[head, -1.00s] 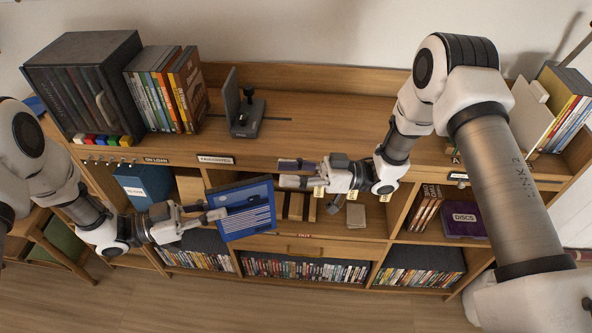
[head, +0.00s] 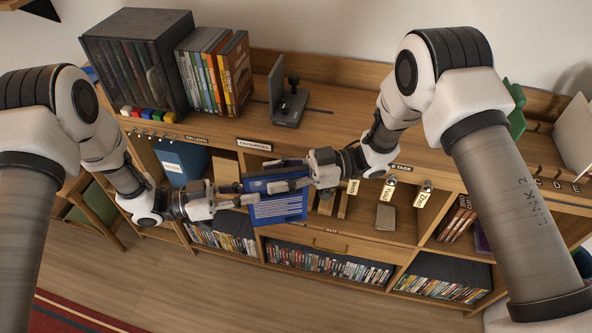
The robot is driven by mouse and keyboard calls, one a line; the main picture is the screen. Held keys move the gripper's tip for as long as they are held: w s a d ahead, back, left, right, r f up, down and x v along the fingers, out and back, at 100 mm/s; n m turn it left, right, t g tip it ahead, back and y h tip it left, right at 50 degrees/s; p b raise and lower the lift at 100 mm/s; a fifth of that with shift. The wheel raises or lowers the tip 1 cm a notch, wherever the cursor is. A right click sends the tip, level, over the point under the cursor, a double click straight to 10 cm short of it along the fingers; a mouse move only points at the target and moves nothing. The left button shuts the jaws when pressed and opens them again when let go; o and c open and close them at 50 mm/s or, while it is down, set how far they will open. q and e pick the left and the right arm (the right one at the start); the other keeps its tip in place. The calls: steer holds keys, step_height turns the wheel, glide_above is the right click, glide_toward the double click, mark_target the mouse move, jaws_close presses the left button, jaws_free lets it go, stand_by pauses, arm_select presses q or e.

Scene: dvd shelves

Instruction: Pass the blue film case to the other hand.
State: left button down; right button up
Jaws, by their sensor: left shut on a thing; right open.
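The blue film case (head: 280,209) hangs in front of the shelf unit, near the middle of the head view, with its printed face towards me. My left gripper (head: 250,194) is shut on its left edge. My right gripper (head: 284,174) comes from the right and is open, with its fingers at the upper right part of the case. One right finger lies across the face of the case, and the other is by its top edge. I cannot tell whether the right fingers touch it.
The wooden shelf unit (head: 335,137) stands behind both arms. On its top are a dark box (head: 140,62), upright cases (head: 215,72) and a grey stand (head: 288,105). Tags (head: 388,192) hang from the front edge. Lower shelves hold rows of discs (head: 325,266).

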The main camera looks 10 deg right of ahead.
jaws_close()
arm_select(q)
steer(key=c, duration=1.1)
jaws_free()
